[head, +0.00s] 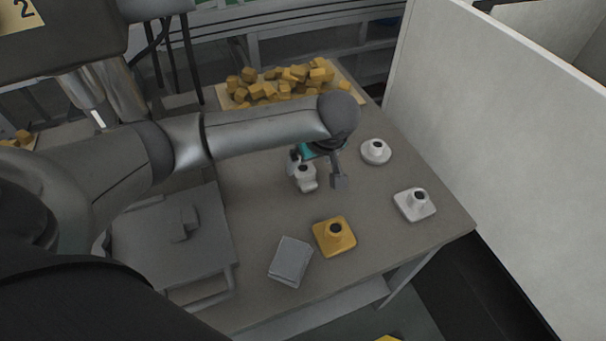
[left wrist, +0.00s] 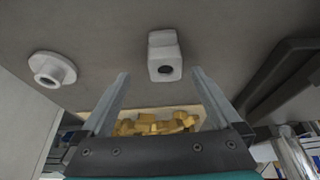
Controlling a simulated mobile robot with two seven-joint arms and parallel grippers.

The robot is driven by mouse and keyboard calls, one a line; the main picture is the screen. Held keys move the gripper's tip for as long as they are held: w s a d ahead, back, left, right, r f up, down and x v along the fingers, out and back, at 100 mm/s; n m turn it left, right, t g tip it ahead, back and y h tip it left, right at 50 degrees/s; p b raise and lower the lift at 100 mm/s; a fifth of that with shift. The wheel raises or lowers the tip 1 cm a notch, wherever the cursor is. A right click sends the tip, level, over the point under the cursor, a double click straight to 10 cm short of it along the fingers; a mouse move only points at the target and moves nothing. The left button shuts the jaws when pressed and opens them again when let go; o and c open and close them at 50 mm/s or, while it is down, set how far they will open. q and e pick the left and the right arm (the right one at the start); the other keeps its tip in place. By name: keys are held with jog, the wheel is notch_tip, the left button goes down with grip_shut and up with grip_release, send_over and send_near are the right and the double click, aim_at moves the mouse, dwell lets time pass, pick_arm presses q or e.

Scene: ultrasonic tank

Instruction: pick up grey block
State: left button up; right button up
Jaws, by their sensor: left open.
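A light grey block (head: 305,178) with a dark round hole stands on the table, below my left gripper (head: 318,170). In the left wrist view this block (left wrist: 163,58) shows beyond the fingertips, roughly centred between them. My left gripper (left wrist: 160,76) is open and empty, its two fingers apart. Whether the fingers reach down beside the block cannot be told. A flat grey slab-like piece (head: 290,261) lies near the table's front edge. My right gripper is not in view.
A white round flanged part (head: 375,152), a white square-based part (head: 414,204) and a yellow one (head: 334,237) stand on the table (head: 260,215). A tray (head: 354,93) of several yellow blocks is at the back. A white partition (head: 490,130) stands right.

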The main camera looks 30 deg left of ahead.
aim_at(303, 169)
pick_arm(q)
jog(key=shift+a+b+x, duration=0.2)
jog(key=shift+b+x, duration=0.25)
jog(key=shift+x, duration=0.9)
jog(key=shift+a+b+x, duration=0.15)
jog(key=shift+b+x, duration=0.3)
jog(key=shift+x, duration=0.95)
jog(key=shift+s+r, duration=0.1)
jog(key=shift+s, duration=0.05)
grip_shut()
